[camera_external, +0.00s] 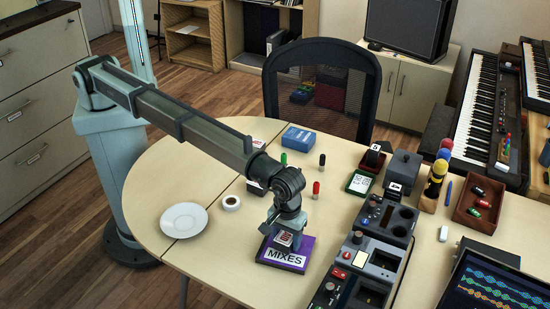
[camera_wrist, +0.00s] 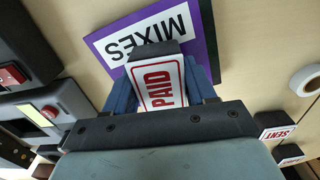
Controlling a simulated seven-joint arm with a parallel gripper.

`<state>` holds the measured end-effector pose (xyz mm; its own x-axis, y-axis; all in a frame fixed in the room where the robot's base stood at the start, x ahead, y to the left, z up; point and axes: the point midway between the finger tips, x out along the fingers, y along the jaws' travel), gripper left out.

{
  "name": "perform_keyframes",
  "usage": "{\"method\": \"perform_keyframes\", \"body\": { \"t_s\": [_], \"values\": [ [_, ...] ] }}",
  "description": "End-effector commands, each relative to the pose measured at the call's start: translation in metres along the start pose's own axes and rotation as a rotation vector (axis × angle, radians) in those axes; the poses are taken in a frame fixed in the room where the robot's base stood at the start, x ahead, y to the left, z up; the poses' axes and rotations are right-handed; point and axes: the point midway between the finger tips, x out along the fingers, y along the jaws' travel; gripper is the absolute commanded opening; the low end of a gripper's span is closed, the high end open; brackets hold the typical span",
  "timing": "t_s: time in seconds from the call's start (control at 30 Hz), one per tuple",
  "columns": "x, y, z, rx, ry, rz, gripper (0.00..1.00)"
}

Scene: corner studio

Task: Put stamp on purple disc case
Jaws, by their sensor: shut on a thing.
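The purple disc case (camera_external: 299,262) with a white "MIXES" label lies flat on the table in front of my gripper; it also shows in the wrist view (camera_wrist: 205,27). My gripper (camera_external: 288,233) is shut on the stamp (camera_wrist: 160,85), a dark block with a white top reading "PAID" in red. In the external view the stamp (camera_external: 284,239) is between the fingers, over the rear part of the case. Its underside is hidden, so I cannot tell whether it touches the case.
A white saucer (camera_external: 184,220) and a tape roll (camera_external: 231,203) are to the left. Grey machines (camera_external: 372,259) stand close on the right. Upright markers (camera_external: 316,190) and a blue box (camera_external: 299,139) are behind. Another stamp, labelled "SENT" (camera_wrist: 277,133), shows in the wrist view. The front left table is clear.

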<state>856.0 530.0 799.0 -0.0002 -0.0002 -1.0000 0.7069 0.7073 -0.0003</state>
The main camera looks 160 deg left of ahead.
Motion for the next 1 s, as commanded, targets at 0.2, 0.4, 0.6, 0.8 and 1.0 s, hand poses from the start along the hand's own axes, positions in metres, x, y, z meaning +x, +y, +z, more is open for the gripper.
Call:
{"method": "perform_keyframes", "body": {
  "t_s": [0.2, 0.4, 0.6, 0.8, 1.0],
  "values": [
    [0.0067, 0.0002, 0.0, 0.0, 0.0, 0.001, 0.24],
    [0.0084, 0.0, 0.0, 0.0, 0.0, 0.001, 0.24],
    [0.0094, 0.0001, 0.0, 0.0, 0.0, 0.001, 0.69],
    [0.0093, 0.0001, 0.0, 0.0, 0.0, 0.0, 0.81],
    [0.0079, 0.0001, 0.0, 0.0, 0.0, 0.001, 0.81]
  ]
}}
